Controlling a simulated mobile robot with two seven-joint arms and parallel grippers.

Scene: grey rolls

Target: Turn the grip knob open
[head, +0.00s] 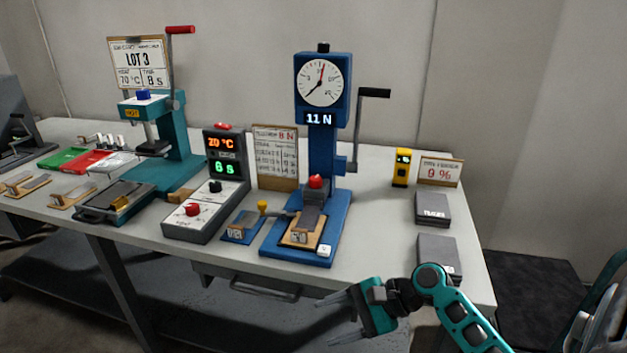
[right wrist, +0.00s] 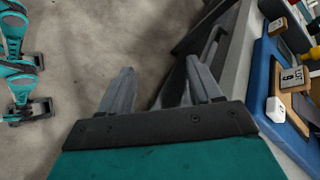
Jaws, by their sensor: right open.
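The blue pull tester (head: 322,133) stands on the bench with a round dial and an "11 N" display. A red knob (head: 316,182) sits at the top of its lower clamp, above a grey block and a tan labelled piece (head: 300,236); I take it as the grip knob. My right gripper (head: 347,318) is open and empty in front of the bench edge, below and to the right of the tester, well apart from the knob. The right wrist view shows its spread fingers (right wrist: 160,92) over the floor, with the blue base (right wrist: 264,75) at right.
A black crank (head: 374,93) sticks out at the tester's right. A grey control box (head: 205,212) with another red knob stands left of it. Dark blocks (head: 432,208) lie at right. A drawer handle (head: 262,290) juts below the bench edge.

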